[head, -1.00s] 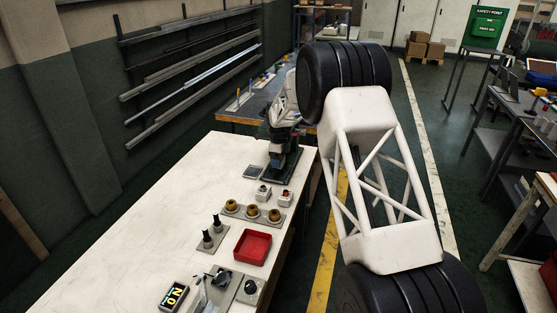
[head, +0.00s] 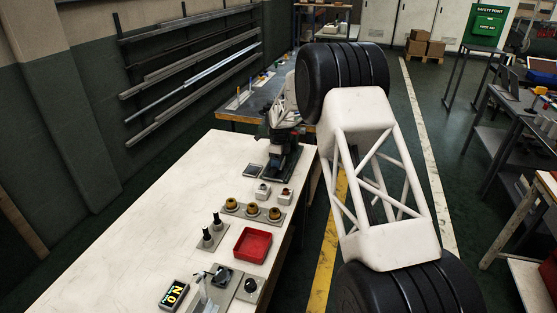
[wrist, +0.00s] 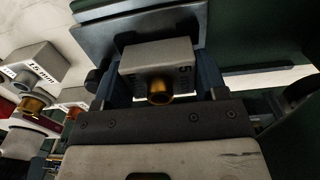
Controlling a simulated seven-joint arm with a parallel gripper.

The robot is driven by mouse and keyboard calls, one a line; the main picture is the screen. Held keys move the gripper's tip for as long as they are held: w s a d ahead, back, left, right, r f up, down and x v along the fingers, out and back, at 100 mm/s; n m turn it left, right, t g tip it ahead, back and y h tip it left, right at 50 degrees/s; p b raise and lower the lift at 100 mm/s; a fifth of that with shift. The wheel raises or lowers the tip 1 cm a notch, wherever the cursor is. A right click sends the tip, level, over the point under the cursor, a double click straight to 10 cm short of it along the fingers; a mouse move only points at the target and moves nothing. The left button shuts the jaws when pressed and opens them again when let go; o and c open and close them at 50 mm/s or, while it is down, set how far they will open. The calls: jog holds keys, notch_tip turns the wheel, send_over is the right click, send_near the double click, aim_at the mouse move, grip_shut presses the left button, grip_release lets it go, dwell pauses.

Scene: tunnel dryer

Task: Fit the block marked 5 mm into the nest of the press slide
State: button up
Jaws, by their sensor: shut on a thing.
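In the wrist view my gripper (wrist: 160,88) is shut on a grey block (wrist: 150,58) with a brass-coloured knob. A dark "5" shows on the block's face, but the rest of its marking is hard to read. A dark, flat-edged part (wrist: 135,25) lies just beyond the block. I cannot tell whether they touch. In the head view my gripper (head: 280,141) is at the dark press (head: 287,163), near the far end of the white table. The held block, slide and nest cannot be made out there.
Two pale blocks (head: 263,190) (head: 286,195) stand nearer on the white table (head: 150,210); a block marked 15 mm (wrist: 40,62) shows in the wrist view. A red tray (head: 252,245), a holder with brass-coloured rings (head: 252,211) and black-handled pegs (head: 217,225) are nearer still. The table's left is clear.

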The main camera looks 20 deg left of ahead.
jog(key=shift+f, duration=0.35)
jog(key=o, duration=1.2)
jog(key=shift+f, duration=0.1)
jog(key=shift+r, duration=4.05)
